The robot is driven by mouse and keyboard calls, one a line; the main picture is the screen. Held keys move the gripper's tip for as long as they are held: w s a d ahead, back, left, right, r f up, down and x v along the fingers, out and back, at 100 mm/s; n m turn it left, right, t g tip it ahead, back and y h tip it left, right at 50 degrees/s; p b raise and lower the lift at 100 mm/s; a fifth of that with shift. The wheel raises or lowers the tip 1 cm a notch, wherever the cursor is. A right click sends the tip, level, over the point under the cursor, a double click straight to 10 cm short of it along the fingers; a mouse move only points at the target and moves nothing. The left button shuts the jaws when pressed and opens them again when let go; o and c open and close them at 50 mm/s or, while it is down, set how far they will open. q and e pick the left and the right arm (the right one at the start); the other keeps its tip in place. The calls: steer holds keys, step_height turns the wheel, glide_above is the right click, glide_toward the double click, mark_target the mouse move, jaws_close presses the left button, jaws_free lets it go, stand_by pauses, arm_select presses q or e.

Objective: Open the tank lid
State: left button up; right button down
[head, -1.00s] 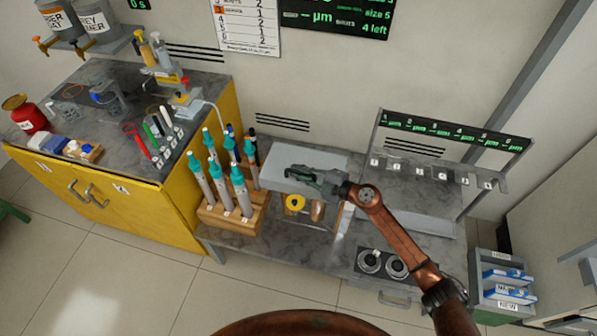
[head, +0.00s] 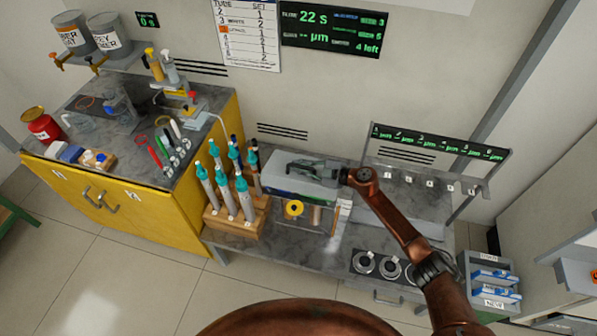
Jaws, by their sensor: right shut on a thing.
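The tank lid (head: 285,164) is a pale grey panel on the low bench, to the right of the pipette rack. My right gripper (head: 303,168) comes in from the right and lies over the lid. It is shut on the lid, though its fingertips are small and the exact contact is hard to see. Below the lid is the tank (head: 318,213), its inside partly visible, with a yellow round item (head: 294,208) at its front. How far the lid stands open is unclear. My left gripper is not in view.
A wooden rack (head: 235,222) with several teal-topped pipettes stands close on the left. A frame with a lit number strip (head: 440,141) stands behind on the right. A yellow cabinet (head: 120,205) is at left.

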steer(key=shift+w+d+r+m+g+p, duration=0.2)
steer(key=shift+w+r+m+g+p, duration=0.15)
steer(key=shift+w+r, duration=0.3)
steer(key=shift+w+d+r+m+g+p, duration=0.25)
steer(key=shift+w+r+m+p, duration=0.1)
steer(key=shift+w+r, duration=0.25)
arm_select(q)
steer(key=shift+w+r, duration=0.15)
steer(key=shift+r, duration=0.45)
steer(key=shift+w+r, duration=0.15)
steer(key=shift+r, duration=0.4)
arm_select(e)
steer(key=shift+w+d+r, duration=0.15)
steer(key=shift+w, duration=0.3)
steer(key=shift+w+d+r, duration=0.1)
steer(key=shift+w+r, duration=0.05)
steer(key=shift+w, duration=0.25)
steer(key=c, duration=2)
jaws_free()
steer(key=shift+o, duration=0.2)
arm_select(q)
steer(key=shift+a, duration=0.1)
arm_select(e)
steer(key=shift+d, duration=0.1)
steer(key=v, duration=1.1)
steer(key=shift+s+d, duration=0.25)
steer(key=shift+d, duration=0.1)
